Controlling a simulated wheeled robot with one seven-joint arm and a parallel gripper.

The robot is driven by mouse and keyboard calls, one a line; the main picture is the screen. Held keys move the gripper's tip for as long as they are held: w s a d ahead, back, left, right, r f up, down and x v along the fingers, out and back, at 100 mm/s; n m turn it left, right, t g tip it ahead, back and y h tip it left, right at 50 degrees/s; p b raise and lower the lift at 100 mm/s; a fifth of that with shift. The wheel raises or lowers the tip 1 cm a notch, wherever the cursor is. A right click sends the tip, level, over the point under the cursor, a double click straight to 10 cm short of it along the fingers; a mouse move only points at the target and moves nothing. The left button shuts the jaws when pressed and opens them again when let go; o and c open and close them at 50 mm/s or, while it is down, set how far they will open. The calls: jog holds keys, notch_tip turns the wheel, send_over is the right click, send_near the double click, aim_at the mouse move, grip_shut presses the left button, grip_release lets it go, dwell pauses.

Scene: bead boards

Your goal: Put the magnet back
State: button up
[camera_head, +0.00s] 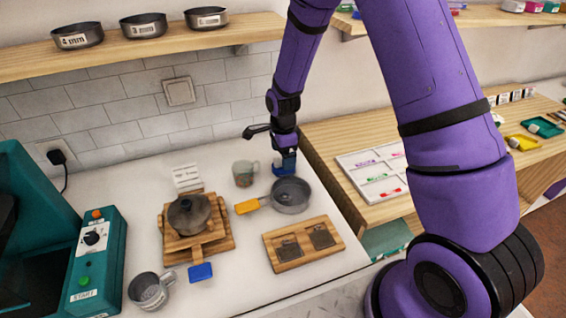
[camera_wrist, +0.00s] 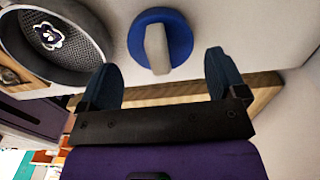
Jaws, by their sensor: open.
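The magnet appears to be the round blue piece with a pale grey upright grip (camera_wrist: 157,50) in the wrist view, standing on the white counter. My gripper (camera_wrist: 161,66) is open, with one dark blue finger on each side of the grip and clear gaps between. In the head view my gripper (camera_head: 285,162) points down at the counter behind the grey round pan (camera_head: 290,196). There I cannot clearly tell the magnet from my blue fingers. The pan also shows in the wrist view (camera_wrist: 88,62), with a mesh bottom and a purple-and-white mark inside.
A wooden board with two dark insets (camera_head: 268,254) lies in front of the pan. A speckled mug (camera_head: 245,174) stands left of my gripper. A lidded pot (camera_head: 189,214) sits on a wooden stand, with a grey cup (camera_head: 149,291) nearby. A wooden side table (camera_head: 340,135) is at right.

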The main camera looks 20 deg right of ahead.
notch_tip(320, 180, up, 7)
jog(key=shift+r, duration=0.75)
jog(key=s+d+r+n+t, duration=0.15)
jog(key=s+r+n, duration=0.35)
jog(key=r, duration=0.5)
jog(key=s+d+r+n+t, duration=0.1)
jog(key=s+d+r+n, duration=0.2)
jog(key=s+r, duration=0.5)
jog(key=s+d+r+n+t, duration=0.1)
jog(key=s+r+n, duration=0.4)
jog(key=s, duration=0.4)
jog(key=s+d+r+n+t, duration=0.1)
jog(key=s+r+n, duration=0.3)
jog(key=s, duration=0.5)
jog(key=shift+d+r+n+t, duration=0.3)
jog(key=shift+r+n+t, duration=0.1)
jog(key=shift+n, duration=0.1)
